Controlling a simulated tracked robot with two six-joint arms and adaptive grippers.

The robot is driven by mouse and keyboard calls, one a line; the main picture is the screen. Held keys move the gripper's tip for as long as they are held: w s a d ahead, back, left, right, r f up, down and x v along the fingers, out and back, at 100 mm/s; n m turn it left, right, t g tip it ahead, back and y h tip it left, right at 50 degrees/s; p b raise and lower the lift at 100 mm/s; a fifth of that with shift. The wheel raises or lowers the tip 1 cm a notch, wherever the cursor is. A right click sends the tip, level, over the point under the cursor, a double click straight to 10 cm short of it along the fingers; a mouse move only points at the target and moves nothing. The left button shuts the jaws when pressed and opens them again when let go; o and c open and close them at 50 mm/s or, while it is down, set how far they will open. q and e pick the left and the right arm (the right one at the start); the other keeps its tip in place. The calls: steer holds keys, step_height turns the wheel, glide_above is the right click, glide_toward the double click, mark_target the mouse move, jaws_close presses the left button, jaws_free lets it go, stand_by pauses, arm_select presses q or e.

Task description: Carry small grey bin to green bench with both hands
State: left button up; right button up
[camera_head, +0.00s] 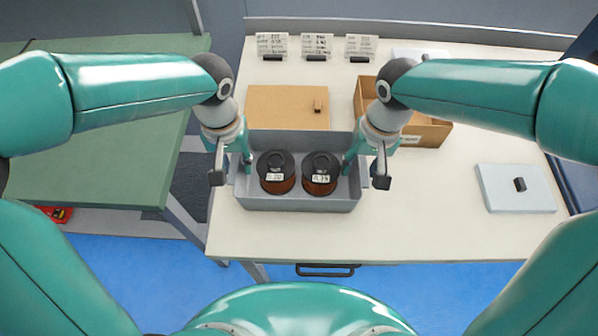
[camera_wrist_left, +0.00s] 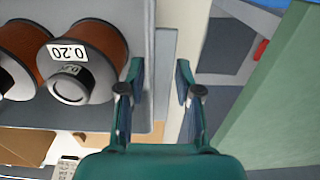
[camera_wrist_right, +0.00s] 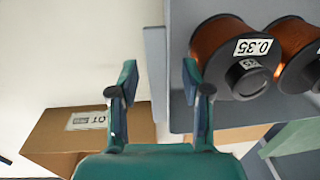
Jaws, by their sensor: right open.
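The small grey bin (camera_head: 297,203) stands on the white table and holds two copper wire spools (camera_head: 277,173) (camera_head: 321,174) with dark flanges. My left gripper (camera_head: 232,168) is at the bin's left end. In the left wrist view its fingers (camera_wrist_left: 158,78) stand either side of the wall and its outer lip; whether they press on it is unclear. My right gripper (camera_head: 366,168) is open at the right end, its fingers (camera_wrist_right: 160,78) astride the wall and lip with small gaps. The green bench (camera_head: 95,150) is at the left, across a gap.
A cardboard box (camera_head: 425,132) and a flat brown board (camera_head: 287,107) lie behind the bin. A pale lid-like panel (camera_head: 515,188) lies at the right. Several labelled cards (camera_head: 317,45) stand at the back. The visible bench top is clear.

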arm_select(q)
jaws_close()
arm_select(e)
steer(key=c, duration=0.7)
jaws_close()
arm_select(q)
steer(key=shift+r, duration=0.1)
arm_select(e)
steer(key=shift+w+r, duration=0.1)
